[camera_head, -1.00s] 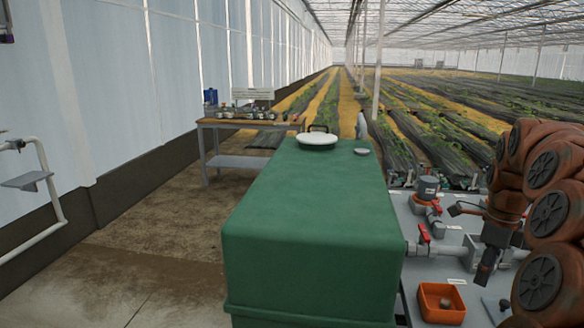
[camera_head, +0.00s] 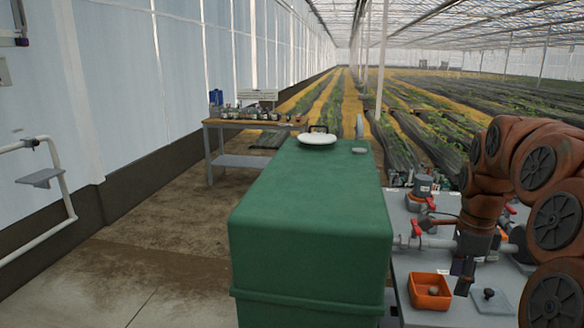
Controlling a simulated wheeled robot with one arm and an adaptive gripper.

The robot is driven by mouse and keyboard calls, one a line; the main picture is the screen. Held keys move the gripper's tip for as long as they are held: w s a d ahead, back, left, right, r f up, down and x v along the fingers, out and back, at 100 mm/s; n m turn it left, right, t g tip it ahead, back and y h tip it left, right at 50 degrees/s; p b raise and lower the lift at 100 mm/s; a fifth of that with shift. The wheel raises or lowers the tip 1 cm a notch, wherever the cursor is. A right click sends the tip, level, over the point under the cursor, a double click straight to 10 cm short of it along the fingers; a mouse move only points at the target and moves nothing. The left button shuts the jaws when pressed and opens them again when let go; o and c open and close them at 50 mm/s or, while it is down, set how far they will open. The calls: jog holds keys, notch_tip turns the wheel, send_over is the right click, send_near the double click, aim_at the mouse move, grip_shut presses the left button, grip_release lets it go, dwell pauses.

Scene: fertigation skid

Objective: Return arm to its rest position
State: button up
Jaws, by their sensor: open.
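My arm (camera_head: 535,185) is a bent, rust-orange chain of joints with dark round caps, at the right edge of the head view. My gripper (camera_head: 463,278) hangs from it, dark and pointing down, over the grey skid top. It is open, and nothing shows between its fingers. It appears just right of an orange tray (camera_head: 416,295) that holds a small grey piece (camera_head: 433,291). I cannot tell its exact height above the skid. Part of the arm runs out of the frame at the right.
A large green tank (camera_head: 310,220) with a white lid (camera_head: 318,139) stands left of the skid. Grey pipes with red-handled valves (camera_head: 418,228) lie close around the arm. A flat grey piece (camera_head: 492,300) lies right of the tray. A workbench (camera_head: 245,124) stands farther back; the left floor is clear.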

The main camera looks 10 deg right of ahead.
jog(key=s+a+r+n+p, duration=0.1)
jog(key=s+a+n+p, duration=0.1)
jog(key=s+a+n, duration=0.35)
jog(key=s+a+r+n+p, duration=0.1)
jog(key=s+a+n+p, duration=0.15)
jog(key=a+n, duration=0.6)
jog(key=s+a+f+n+g+p, duration=0.1)
jog(key=s+a+n+p, duration=0.1)
jog(key=s+a+n, duration=0.2)
jog(key=s+a+f+n+p, duration=0.1)
jog(key=s+a+n, duration=0.4)
jog(key=s, duration=0.6)
jog(key=shift+s+a+f+n+g+p, duration=0.3)
jog(key=shift+a+g+p, duration=0.1)
jog(key=shift+a, duration=0.25)
